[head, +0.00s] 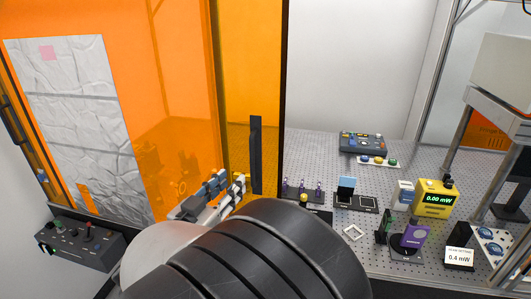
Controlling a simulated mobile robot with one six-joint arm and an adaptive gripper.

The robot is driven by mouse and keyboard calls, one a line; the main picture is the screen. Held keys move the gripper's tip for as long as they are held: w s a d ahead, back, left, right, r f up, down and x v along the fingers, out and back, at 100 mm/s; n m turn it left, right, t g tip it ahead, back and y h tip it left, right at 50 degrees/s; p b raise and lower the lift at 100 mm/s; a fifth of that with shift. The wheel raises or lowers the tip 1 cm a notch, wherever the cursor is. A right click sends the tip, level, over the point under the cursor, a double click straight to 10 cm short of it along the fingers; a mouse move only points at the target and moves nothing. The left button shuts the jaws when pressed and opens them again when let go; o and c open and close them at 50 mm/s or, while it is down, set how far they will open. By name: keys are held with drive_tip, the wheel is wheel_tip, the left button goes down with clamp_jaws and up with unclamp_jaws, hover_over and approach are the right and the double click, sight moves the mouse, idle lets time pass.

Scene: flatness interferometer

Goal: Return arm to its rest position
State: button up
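My arm fills the lower middle of the head view, with a large dark ribbed joint in front. My gripper (232,184) shows beyond it, in front of the orange panel (180,100) and left of the black handle (256,155). The arm covers part of the gripper, and its fingers are too small to tell how far apart they stand. I see no object clearly held in it.
A perforated optical table (415,160) lies to the right. On it are a yellow meter (435,198) reading 0.00 mW, a purple-faced mount (415,236), a sign (459,258) reading 0.4 mW and a dark controller (362,143). A control box (80,243) is at lower left.

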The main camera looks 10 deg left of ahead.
drive_tip(key=w+d+r+n+y+b, duration=0.1)
drive_tip(key=w+d+r+y+b, duration=0.15)
drive_tip(key=w+y, duration=0.2)
drive_tip(key=s+d+n+g+y+b, duration=0.2)
drive_tip(key=d+g+y+b, duration=0.15)
drive_tip(key=d, duration=0.45)
drive_tip(key=s+d+f+g+h+b, duration=0.2)
drive_tip(key=s+d+f+g, duration=0.2)
drive_tip(key=s+d+f, duration=0.5)
drive_tip(key=s+d+f+g+h+b, duration=0.2)
drive_tip(key=s+d+f+g, duration=0.3)
drive_tip(key=s+d+f, duration=0.4)
drive_tip(key=s+d+b, duration=0.1)
drive_tip(key=s+d, duration=0.5)
drive_tip(key=s, duration=0.3)
drive_tip(key=shift+d+f+m+h, duration=0.25)
drive_tip(key=shift+d+m+h, duration=0.05)
drive_tip(key=shift+d+m, duration=0.1)
drive_tip(key=shift+a+g, duration=0.15)
drive_tip(key=shift+g, duration=0.1)
